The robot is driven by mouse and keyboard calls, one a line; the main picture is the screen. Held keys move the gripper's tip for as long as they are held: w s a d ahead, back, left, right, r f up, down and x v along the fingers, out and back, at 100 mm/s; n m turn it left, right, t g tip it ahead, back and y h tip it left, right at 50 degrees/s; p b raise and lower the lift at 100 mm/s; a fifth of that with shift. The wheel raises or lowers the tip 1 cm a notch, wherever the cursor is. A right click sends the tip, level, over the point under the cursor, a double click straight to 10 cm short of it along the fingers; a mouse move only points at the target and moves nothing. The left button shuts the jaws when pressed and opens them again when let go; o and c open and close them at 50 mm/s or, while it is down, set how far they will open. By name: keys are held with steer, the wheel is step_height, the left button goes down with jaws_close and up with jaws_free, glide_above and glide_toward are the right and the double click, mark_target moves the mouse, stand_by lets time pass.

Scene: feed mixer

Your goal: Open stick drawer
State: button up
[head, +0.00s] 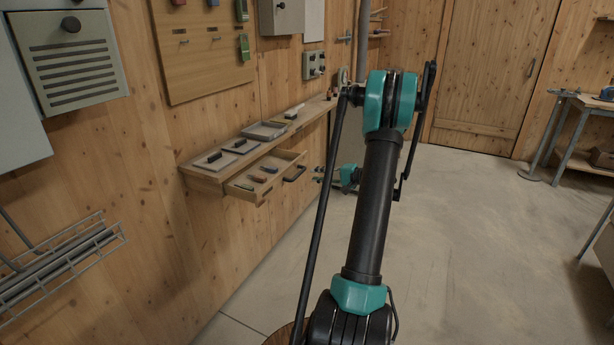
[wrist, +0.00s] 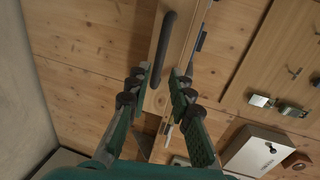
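My gripper (head: 318,174) is just right of the handle, small and partly behind my arm. In the wrist view my gripper (wrist: 163,80) is open, its two fingers apart. The dark handle (wrist: 168,38) runs down toward the gap between them; I cannot tell whether a finger touches it.
The wall shelf (head: 205,178) holds several flat trays above the drawer. A wire rack (head: 70,262) is on the wall at lower left. A pegboard (head: 205,45) and a grey control box (head: 313,64) hang above.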

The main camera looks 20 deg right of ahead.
steer(key=shift+v, duration=1.6)
steer(key=s+a+f+n+g+h, duration=0.1)
steer(key=s+a+n+g+h, duration=0.15)
steer(key=s+a, duration=0.55)
steer(key=s+a+n+g+h, duration=0.1)
steer(key=s+a+g+h, duration=0.3)
steer(key=a, duration=0.7)
steer(key=s+f+n+h, duration=0.2)
steer(key=s, duration=0.9)
steer(key=s+a+f+n+h, duration=0.1)
steer(key=s+f+n+h, duration=0.1)
steer(key=s, duration=0.9)
steer(key=shift+f+n, duration=0.65)
steer(key=shift+n, duration=0.1)
